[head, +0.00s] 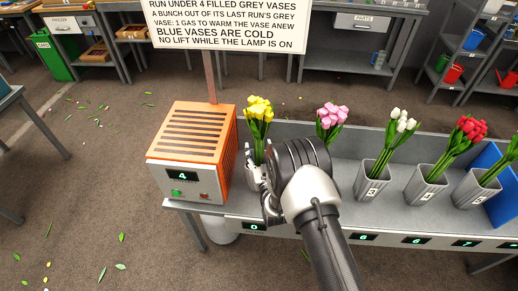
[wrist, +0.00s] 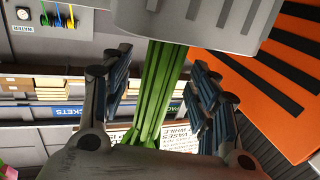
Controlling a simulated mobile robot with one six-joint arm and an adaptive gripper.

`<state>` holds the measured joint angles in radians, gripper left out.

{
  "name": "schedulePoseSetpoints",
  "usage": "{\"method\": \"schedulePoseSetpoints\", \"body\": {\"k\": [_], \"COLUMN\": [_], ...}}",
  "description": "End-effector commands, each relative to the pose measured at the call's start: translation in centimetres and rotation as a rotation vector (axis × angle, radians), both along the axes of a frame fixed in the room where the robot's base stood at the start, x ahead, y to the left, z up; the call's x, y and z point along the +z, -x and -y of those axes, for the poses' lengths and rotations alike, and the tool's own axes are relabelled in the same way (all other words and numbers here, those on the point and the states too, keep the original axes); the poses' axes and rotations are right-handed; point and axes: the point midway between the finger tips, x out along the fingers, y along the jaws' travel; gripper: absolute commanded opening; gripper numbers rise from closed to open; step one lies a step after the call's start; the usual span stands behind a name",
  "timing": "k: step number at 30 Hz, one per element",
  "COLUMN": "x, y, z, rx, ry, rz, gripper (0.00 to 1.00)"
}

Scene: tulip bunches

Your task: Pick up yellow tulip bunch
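The yellow tulip bunch (head: 258,108) stands upright in a grey vase at the left end of the bench, just right of the orange heater box. My gripper (head: 257,158) is at its stems, above and in front of the vase, and hides much of the vase. In the wrist view the green stems (wrist: 160,95) run between the two fingers of my gripper (wrist: 160,85), with a visible gap on each side. The fingers are spread and look clear of the stems. The grey vase (wrist: 195,18) shows at the top of the wrist view.
The orange heater box (head: 190,150) with a lit "4" stands close left. Pink tulips (head: 331,118) are right of my arm, their vase hidden. White tulips (head: 398,120) and red tulips (head: 471,127) stand further right in numbered vases. A sign (head: 228,24) rises behind the heater.

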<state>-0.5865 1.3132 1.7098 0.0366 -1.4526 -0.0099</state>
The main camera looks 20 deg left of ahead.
Motion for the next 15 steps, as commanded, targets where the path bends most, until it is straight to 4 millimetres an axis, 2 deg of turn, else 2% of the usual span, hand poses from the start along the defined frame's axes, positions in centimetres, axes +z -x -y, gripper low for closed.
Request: {"method": "schedulePoseSetpoints", "body": {"k": [2, 15], "x": [0.0, -0.03], "y": [0.01, 0.03], "z": [0.01, 0.02], "rx": [0.0, 0.0], "ry": [0.0, 0.0], "rz": [0.0, 0.0], "gripper": [0.47, 0.18]}}
